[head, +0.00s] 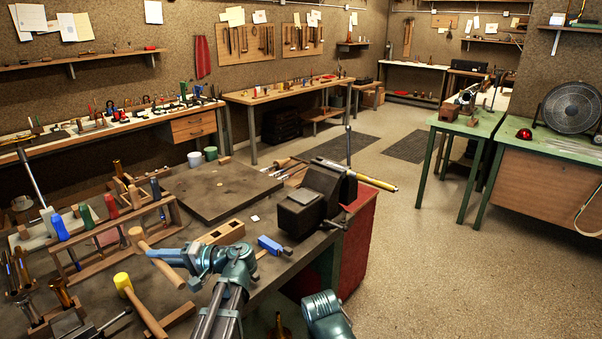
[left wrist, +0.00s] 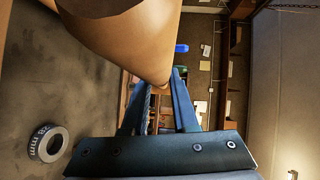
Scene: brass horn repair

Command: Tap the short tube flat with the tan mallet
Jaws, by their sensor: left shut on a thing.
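The tan mallet (head: 137,236) is in the head view at the front left, above the bench, with its head up and its handle sloping down to the right. My left gripper (head: 163,256) is shut on it. In the left wrist view the tan mallet (left wrist: 130,35) fills the top, large and close, at the tips of my left gripper (left wrist: 160,82). I cannot pick out the short tube with certainty. My right gripper is out of view.
A yellow-headed mallet (head: 122,281) lies near the front left. A wooden rack (head: 112,238) holds several coloured-handled tools. A drilled wooden block (head: 222,233) and a blue-handled tool (head: 270,244) lie near the vise. A 28 mm ring (left wrist: 48,142) shows in the left wrist view. The dark board (head: 215,187) is mostly clear.

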